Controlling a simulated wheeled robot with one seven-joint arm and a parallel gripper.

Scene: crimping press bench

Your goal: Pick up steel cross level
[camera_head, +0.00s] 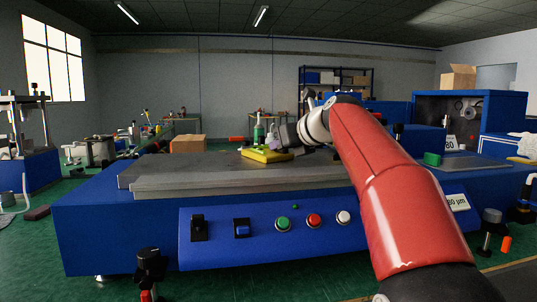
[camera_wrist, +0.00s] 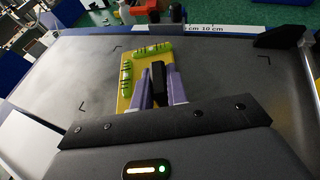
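The cross level is a yellow plate with green vials (camera_wrist: 126,75) and lies flat on the grey bed in the wrist view. In the head view the yellow level (camera_head: 262,156) sits at the back of the bed, left of my wrist. A black upright piece (camera_wrist: 158,82) stands at its middle. My gripper (camera_wrist: 160,76) is over the level, its two purple-grey fingers apart, one on each side of the black piece. Thin gaps seem to show there; firm contact is not visible. In the head view my wrist partly hides the gripper.
The grey bed (camera_head: 160,172) is mostly bare to the left. A green bottle (camera_head: 258,134) stands behind the level. A blue machine housing (camera_head: 498,113) and a green block (camera_head: 432,159) are at the right. Buttons line the front panel (camera_head: 260,240).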

